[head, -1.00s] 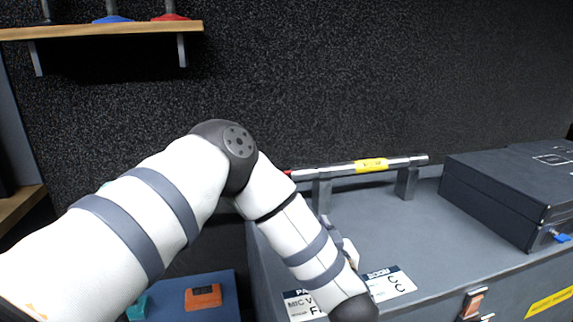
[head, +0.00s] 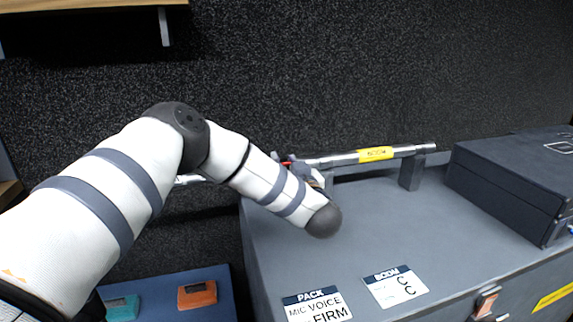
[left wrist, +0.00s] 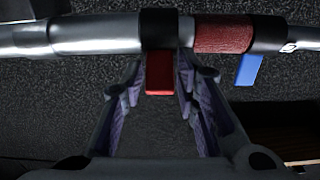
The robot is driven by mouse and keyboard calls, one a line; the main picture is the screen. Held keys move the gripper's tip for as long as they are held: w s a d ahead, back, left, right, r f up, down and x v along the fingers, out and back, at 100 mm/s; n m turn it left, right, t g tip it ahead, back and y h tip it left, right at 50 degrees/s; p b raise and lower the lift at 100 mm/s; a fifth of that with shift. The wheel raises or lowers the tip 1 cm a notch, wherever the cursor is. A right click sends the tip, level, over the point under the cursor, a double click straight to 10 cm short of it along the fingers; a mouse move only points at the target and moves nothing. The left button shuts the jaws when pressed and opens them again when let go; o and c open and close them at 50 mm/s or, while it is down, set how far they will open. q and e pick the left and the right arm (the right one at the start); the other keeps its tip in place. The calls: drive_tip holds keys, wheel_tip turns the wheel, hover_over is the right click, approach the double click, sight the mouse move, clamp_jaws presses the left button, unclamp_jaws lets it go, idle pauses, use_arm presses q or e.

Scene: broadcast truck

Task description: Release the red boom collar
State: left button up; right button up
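The boom pole (head: 345,158) lies across supports on the grey case top, with a yellow label. In the left wrist view the silver pole (left wrist: 95,35) runs across the top. A black collar with a red tab (left wrist: 160,73) hangs from it, beside a dark red grip (left wrist: 222,33). A second black collar with a blue tab (left wrist: 249,70) is to the right. My left gripper (left wrist: 160,88) is open, with its fingertips on either side of the red tab, apparently not squeezing it. In the head view my left forearm and wrist hide most of the gripper. My right gripper is not in view.
A BOOM card (head: 396,287) and a PACK card (head: 317,305) lie on the grey case (head: 440,235). A black box (head: 515,185) stands on its right. Orange (head: 197,294) and teal (head: 122,307) blocks sit lower left. A wooden shelf (head: 80,4) overhangs at upper left.

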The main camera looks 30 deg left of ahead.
use_arm(q)
drive_tip(key=shift+w+a, duration=0.1)
drive_tip(key=shift+c, duration=0.3)
clamp_jaws()
drive_tip(key=shift+d+f+t+y, duration=0.2)
drive_tip(key=shift+f+t+y, duration=0.25)
drive_tip(key=shift+t, duration=0.15)
drive_tip(key=shift+d, duration=0.1)
drive_tip(key=shift+s+y, duration=0.2)
drive_tip(key=shift+y, duration=0.05)
drive_tip(key=shift+o, duration=0.3)
unclamp_jaws()
